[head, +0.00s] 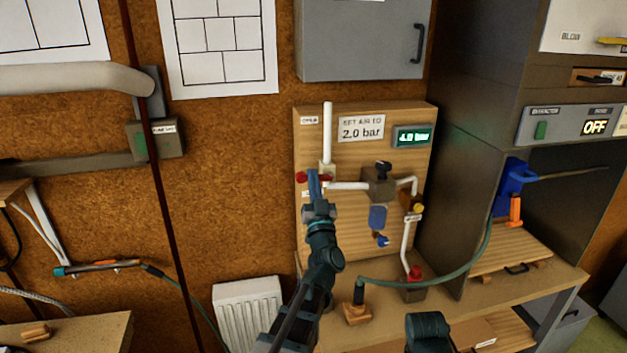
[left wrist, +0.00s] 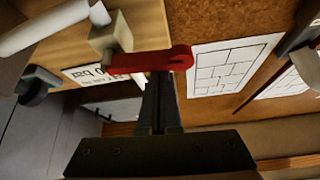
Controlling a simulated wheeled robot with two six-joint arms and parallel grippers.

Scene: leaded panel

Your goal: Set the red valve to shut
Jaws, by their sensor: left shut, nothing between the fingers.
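The red valve lever (head: 302,177) lies roughly level on the wooden board in the head view, pointing left from a pale valve body (head: 327,170) under an upright white pipe. My left gripper (head: 314,178) is in front of it and hides its middle. In the left wrist view the red lever (left wrist: 150,60) runs from the pale valve body (left wrist: 110,35) across the fingertips. My left gripper (left wrist: 159,80) is shut and empty, its tips at the lever; whether they touch it I cannot tell. My right gripper is not in view.
The board (head: 345,235) also carries a "2.0 bar" sign (head: 361,129), a green display (head: 413,136), a black knob (head: 383,166) and white pipes. A green hose (head: 440,281) crosses the bench below. A dark cabinet (head: 470,170) stands close on the right.

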